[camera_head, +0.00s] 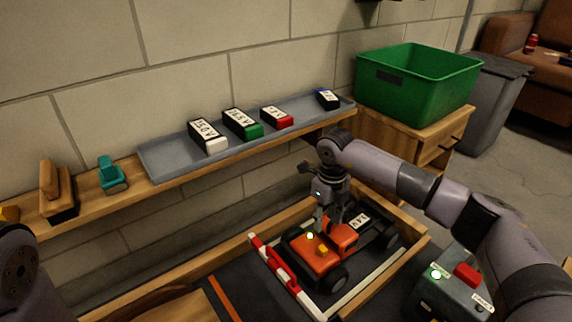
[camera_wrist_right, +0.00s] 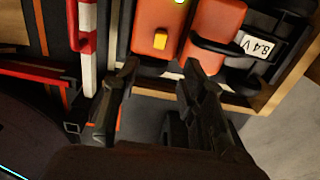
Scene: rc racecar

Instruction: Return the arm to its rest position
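My right arm (camera_head: 460,205) reaches in from the right. Its gripper (camera_head: 330,222) points down over an orange RC car (camera_head: 314,255). In the right wrist view the two dark fingers (camera_wrist_right: 158,85) are spread apart with nothing between them, and the car's orange body (camera_wrist_right: 165,30) with a yellow button (camera_wrist_right: 160,41) lies just beyond the tips. A battery labelled 8.4V (camera_wrist_right: 252,45) sits in the car; it also shows in the head view (camera_head: 358,219). Only a part of my left arm (camera_head: 18,270) shows at the left edge, and its gripper is out of view.
A grey tray (camera_head: 165,163) on the wall shelf holds several labelled batteries. A green bin (camera_head: 415,85) stands on a wooden cabinet at the back right. A red-and-white barrier (camera_head: 285,277) is left of the car. A charger-like box with a red button (camera_head: 467,273) stands under my right arm.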

